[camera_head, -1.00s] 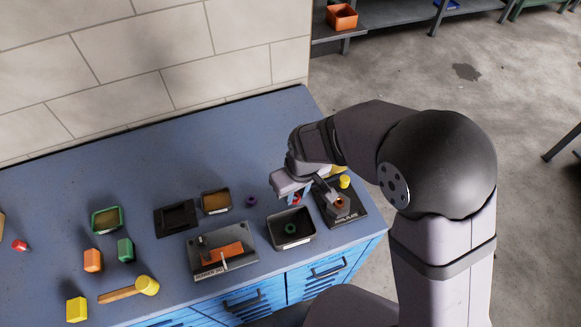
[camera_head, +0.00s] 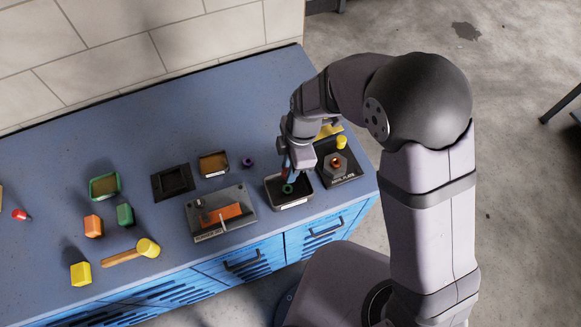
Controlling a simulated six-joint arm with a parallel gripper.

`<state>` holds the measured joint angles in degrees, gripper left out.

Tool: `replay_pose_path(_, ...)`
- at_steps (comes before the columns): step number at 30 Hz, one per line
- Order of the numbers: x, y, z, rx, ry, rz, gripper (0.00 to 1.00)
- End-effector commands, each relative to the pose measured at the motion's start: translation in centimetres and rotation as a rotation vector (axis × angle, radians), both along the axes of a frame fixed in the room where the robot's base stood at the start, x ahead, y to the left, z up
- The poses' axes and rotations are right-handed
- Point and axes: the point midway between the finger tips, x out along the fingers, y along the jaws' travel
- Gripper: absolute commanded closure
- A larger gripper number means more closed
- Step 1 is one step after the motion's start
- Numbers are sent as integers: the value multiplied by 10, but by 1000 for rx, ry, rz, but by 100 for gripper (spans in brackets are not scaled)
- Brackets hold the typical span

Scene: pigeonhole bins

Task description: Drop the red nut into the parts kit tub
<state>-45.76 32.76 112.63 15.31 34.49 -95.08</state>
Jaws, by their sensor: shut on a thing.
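My gripper (camera_head: 287,172) points down over the back part of the dark tub (camera_head: 295,206) with a pale label on its front, which I take to be the parts kit tub. It is shut on the red nut (camera_head: 285,173), of which only a small red patch shows between the fingers. A green nut (camera_head: 288,188) lies inside the tub, just in front of the fingertips. The gripper hides the tub's back edge. How far the red nut is above the tub floor is hard to tell.
Right of the tub is a dark plate with an orange-brown nut (camera_head: 336,163) and a yellow piece (camera_head: 341,142). Left are a grey fixture with an orange block (camera_head: 221,215), a purple nut (camera_head: 248,162), and a brown-filled bin (camera_head: 213,164). A mallet (camera_head: 148,248) lies further left.

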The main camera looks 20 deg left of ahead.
Motion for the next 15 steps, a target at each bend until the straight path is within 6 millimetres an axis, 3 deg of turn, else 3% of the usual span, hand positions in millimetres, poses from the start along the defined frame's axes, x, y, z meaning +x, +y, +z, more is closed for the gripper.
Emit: replay_pose_path(15,0,0,-4,0,-1,89,100)
